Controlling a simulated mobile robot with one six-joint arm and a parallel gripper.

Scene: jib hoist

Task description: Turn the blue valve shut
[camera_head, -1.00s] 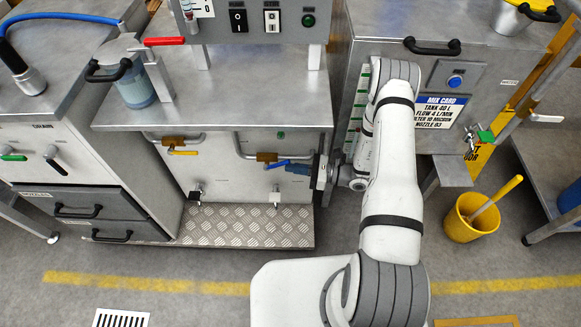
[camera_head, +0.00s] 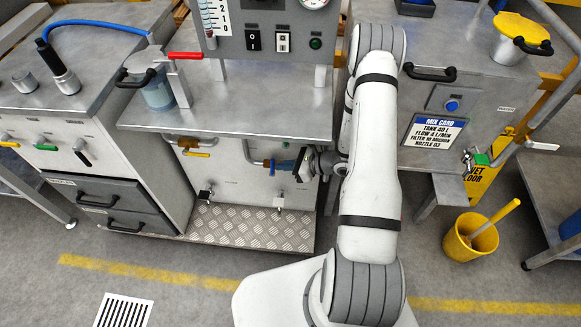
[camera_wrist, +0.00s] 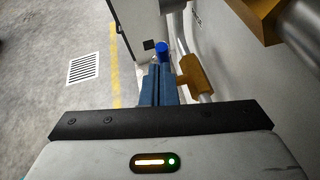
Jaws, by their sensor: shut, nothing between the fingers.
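The blue valve has a brass body (camera_wrist: 190,74) on a pipe on the cabinet front, and a blue handle (camera_head: 272,167). In the head view the handle is short and nearly upright, across the pipe. In the wrist view the handle's rounded blue end (camera_wrist: 162,49) shows just past my fingertips. My gripper (camera_head: 282,166) has blue fingers and reaches in from the right, beside the handle. In the wrist view the fingers (camera_wrist: 157,72) are together with nothing between them. They look close to the handle; I cannot tell whether they touch it.
A yellow-handled valve (camera_head: 196,153) sits to the left on the same cabinet front. A treadplate step (camera_head: 240,228) lies under the cabinet. A yellow bucket (camera_head: 470,240) stands on the floor at right. The floor in front is mostly clear.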

